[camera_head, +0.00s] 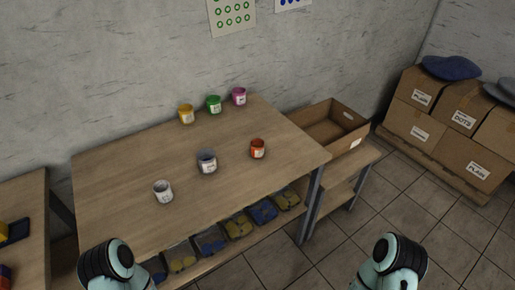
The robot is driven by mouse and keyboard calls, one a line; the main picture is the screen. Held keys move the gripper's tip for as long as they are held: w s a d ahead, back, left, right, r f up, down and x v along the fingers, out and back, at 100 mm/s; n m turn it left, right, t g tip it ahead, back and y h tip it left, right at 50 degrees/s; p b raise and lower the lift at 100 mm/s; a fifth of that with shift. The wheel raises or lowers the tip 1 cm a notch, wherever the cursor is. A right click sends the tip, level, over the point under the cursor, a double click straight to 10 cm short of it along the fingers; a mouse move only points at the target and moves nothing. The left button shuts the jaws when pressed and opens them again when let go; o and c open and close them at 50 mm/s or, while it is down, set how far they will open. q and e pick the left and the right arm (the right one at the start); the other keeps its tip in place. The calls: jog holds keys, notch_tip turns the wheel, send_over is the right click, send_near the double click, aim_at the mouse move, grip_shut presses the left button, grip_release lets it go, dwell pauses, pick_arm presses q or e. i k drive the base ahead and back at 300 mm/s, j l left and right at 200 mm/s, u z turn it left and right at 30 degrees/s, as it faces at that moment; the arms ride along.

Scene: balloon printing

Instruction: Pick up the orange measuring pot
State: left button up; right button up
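The orange measuring pot (258,149) stands upright on the wooden table, toward its right side, with a pale label on its front. Parts of my two arms show at the bottom edge of the head view, one at the lower left and one at the lower right. Both are well apart from the pot. Neither gripper's fingers can be seen. Nothing covers the pot.
A grey pot (207,162) and a white pot (163,191) stand left of the orange one. Yellow (186,114), green (214,104) and pink (239,96) pots stand behind. An open cardboard box (330,127) sits right of the table (120,165). Tiled floor is clear at right.

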aim_at(256, 145)
jog(key=i+l, duration=0.2)
jog(key=l, duration=0.15)
jog(key=i+l, duration=0.15)
jog(key=l, duration=0.2)
jog(key=i+l, duration=0.2)
jog(key=l, duration=0.15)
jog(key=i+l+u, duration=0.15)
jog(key=l+u, duration=0.15)
jog(key=u, duration=0.2)
jog(key=l+u, duration=0.3)
jog(key=u, duration=0.2)
jog(key=i, duration=0.05)
